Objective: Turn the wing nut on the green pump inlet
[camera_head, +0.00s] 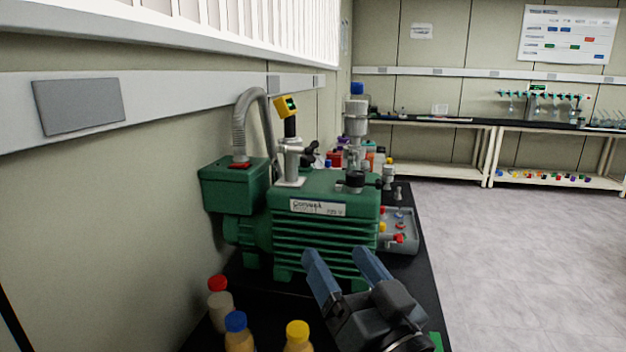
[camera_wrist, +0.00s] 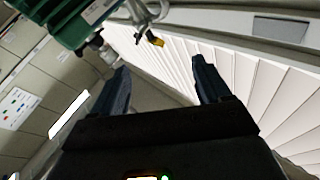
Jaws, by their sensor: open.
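The green pump (camera_head: 325,215) stands on the black bench, with its ribbed side toward me. A silver inlet fitting (camera_head: 290,163) rises from its top and carries a yellow gauge head (camera_head: 287,107). A small dark part (camera_head: 311,154) juts from the right of this fitting and looks like the wing nut, but it is too small to be sure. My gripper (camera_head: 333,252) is open and empty in front of the pump, below its top and apart from the inlet. In the wrist view, my gripper's fingers (camera_wrist: 160,65) are spread, with the pump (camera_wrist: 65,20) at upper left.
Bottles with red (camera_head: 217,284), blue (camera_head: 236,322) and yellow (camera_head: 297,331) caps stand at the front left of the bench. A grey ribbed hose (camera_head: 240,125) rises at the pump's left. A grey tray (camera_head: 402,240) lies to its right. Open floor (camera_head: 520,250) is further right.

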